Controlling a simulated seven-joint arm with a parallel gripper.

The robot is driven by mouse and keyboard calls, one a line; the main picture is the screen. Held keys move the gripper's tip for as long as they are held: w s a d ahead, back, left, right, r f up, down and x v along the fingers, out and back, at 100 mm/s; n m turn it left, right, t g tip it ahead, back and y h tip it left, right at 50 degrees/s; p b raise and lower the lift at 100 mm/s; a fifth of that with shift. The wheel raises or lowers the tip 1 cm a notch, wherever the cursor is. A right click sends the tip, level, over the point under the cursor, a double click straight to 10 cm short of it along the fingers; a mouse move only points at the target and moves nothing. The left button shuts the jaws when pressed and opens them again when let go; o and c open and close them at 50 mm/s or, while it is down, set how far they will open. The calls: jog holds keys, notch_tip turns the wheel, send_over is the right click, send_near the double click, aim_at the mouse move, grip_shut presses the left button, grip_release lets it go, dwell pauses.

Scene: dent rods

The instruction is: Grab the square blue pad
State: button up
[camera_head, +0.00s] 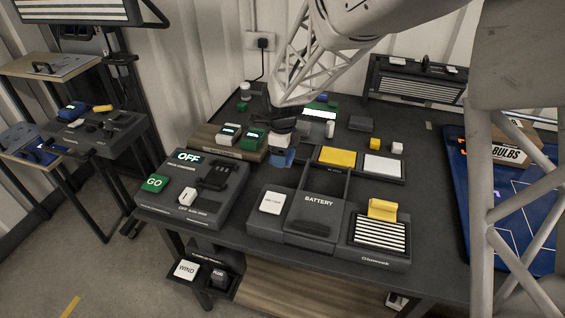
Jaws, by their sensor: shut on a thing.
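The blue pad (284,158) shows at the tip of my gripper (281,146), left of the tray of coloured pads (404,178). My gripper points down and is shut on the blue pad. The fingers and wrist hide the upper part of the pad. Its lower part shows as a small blue block, and I cannot tell exactly how high it is above the table. A yellow pad (337,156) and a white pad (382,166) lie side by side in the tray.
The battery unit (318,228) stands in front, with a striped panel (380,236) and yellow block (382,208) to its right. The OFF/GO box (226,213) is at left. A wooden block (208,138) with devices is behind it. A blue board (510,200) lies at right.

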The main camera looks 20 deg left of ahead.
jog(key=shift+r, duration=0.9)
